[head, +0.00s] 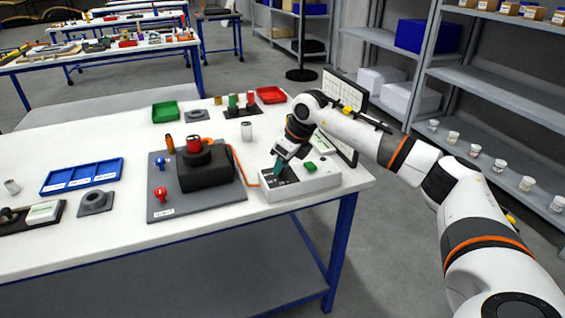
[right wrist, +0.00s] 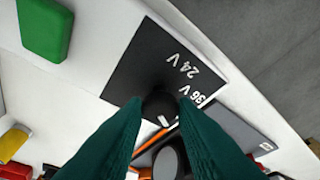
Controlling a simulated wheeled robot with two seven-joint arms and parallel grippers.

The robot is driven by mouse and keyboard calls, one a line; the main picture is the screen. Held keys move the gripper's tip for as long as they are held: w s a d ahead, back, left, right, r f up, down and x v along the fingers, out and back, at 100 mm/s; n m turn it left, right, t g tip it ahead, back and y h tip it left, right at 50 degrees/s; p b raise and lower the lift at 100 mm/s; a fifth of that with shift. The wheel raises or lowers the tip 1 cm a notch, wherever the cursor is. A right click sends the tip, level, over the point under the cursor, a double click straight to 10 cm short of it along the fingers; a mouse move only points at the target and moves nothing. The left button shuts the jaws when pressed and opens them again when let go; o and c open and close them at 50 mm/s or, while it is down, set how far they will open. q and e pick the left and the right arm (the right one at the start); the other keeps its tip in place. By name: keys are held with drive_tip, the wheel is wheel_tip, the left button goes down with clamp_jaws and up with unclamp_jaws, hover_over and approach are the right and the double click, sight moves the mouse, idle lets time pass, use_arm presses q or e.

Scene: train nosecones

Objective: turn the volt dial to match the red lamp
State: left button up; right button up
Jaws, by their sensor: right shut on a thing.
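A white volt box (head: 322,183) with a dark dial panel stands at the right end of the table. In the right wrist view the black panel (right wrist: 140,65) carries the labels "24 V" and "36 V"; other markings are hidden. My right gripper (head: 279,167) comes down over the panel, its green fingers shut on the round black volt dial (right wrist: 160,103). A short white mark shows just below the dial; which label it matches I cannot tell. A red lamp-like piece (head: 194,146) sits upright in a black block left of the box. My left gripper is not in view.
A green button (head: 310,167) is on the box beside the gripper. An orange cable joins the box to the grey board (head: 170,211), which carries red and blue knobs. A dark-framed board stands behind the box. Blue (head: 82,176) and green (head: 165,111) trays lie farther left.

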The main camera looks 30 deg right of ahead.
drive_tip(key=shift+r, duration=0.1)
drive_tip(key=o, duration=1)
drive_tip(key=v, duration=1.2)
drive_tip(key=shift+s+b, duration=0.1)
drive_tip(key=shift+b, duration=0.3)
